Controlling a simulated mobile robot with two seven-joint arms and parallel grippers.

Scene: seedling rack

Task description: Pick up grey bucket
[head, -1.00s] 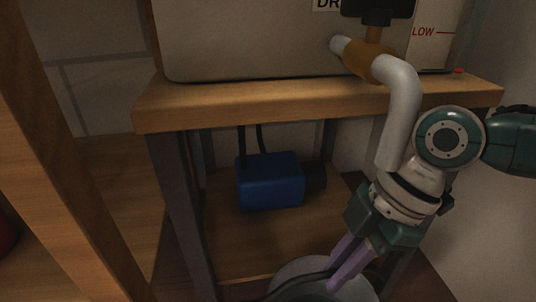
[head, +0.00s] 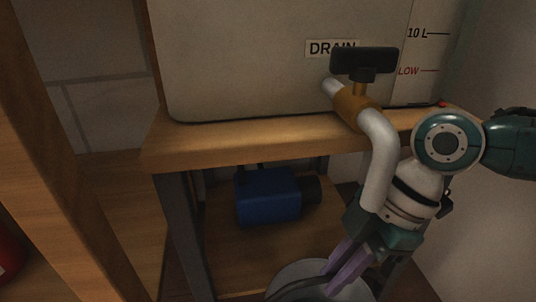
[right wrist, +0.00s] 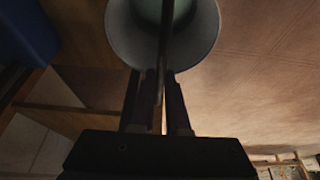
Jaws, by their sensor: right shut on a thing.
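The grey bucket (head: 302,277) is at the bottom of the head view, cut off by the frame edge. In the right wrist view the bucket (right wrist: 207,38) shows its round pale rim beyond my fingers. Its thin dark handle (right wrist: 166,52) runs between the fingers. My right gripper (head: 337,280) reaches down with its purple fingers shut on this handle. The gripper also shows in the right wrist view (right wrist: 158,80). The bucket's base is hidden, so I cannot tell whether it touches the floor. My left gripper is not in view.
A wooden bench (head: 240,143) carries a large tank (head: 240,60) marked DRAIN. Its tap (head: 357,105) and bent grey pipe (head: 378,170) stick out close beside my right wrist. A blue pump (head: 266,198) sits on the lower shelf. A wooden post (head: 70,150) stands at left.

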